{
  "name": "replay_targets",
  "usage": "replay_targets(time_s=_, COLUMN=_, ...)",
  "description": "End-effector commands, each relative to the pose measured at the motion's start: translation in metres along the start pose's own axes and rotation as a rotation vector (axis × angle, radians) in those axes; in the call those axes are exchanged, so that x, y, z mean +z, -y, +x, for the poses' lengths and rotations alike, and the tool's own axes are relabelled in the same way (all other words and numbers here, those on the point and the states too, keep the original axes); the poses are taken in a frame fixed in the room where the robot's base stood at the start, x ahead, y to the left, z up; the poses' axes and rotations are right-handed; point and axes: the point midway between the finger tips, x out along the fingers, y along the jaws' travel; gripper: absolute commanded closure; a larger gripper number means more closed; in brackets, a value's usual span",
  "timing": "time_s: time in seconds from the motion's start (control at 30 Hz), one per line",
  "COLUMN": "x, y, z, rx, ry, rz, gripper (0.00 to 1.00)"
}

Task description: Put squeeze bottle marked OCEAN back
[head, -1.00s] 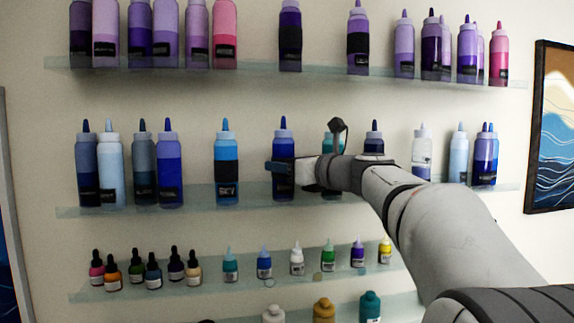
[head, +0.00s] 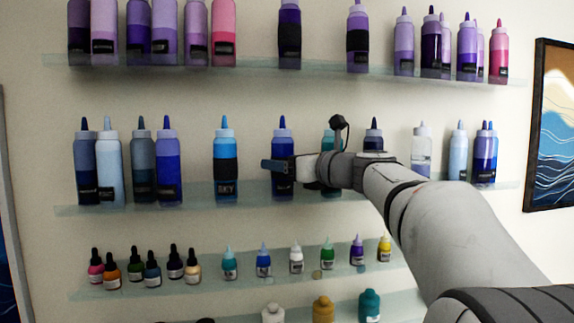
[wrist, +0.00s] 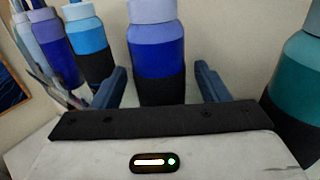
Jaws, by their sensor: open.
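A blue squeeze bottle (head: 283,147) with a pale blue shoulder and dark blue tip stands upright on the middle glass shelf (head: 130,205). My gripper (head: 279,166) is in front of it and covers part of its lower half. In the wrist view the blue bottle (wrist: 155,45) stands between the two open fingers of my gripper (wrist: 160,78), with its dark band low between them. I cannot see clear contact. I cannot read OCEAN on any label; this bottle's label is not legible.
A SKY bottle (head: 225,145) stands to the left, with a gap. A teal bottle (head: 328,140) stands close on the right, partly behind my arm; it also shows in the wrist view (wrist: 297,85). The upper shelf (head: 180,61) holds purple and pink bottles. Small bottles stand below.

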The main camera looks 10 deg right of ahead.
Motion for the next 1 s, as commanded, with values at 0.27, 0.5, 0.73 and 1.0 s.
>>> replay_targets(time_s=0.27, x=-0.004, y=0.001, z=-0.06, rx=-0.007, ry=0.001, rz=-0.002, gripper=0.32)
replay_targets(time_s=0.5, x=-0.003, y=0.001, z=-0.101, rx=-0.004, ry=0.0, rz=0.0, gripper=0.32)
replay_targets(time_s=0.73, x=-0.001, y=0.0, z=-0.115, rx=-0.002, ry=0.0, rz=0.0, gripper=0.32)
replay_targets(time_s=1.0, x=-0.057, y=-0.03, z=-0.104, rx=0.045, ry=-0.168, rz=-0.206, gripper=0.32)
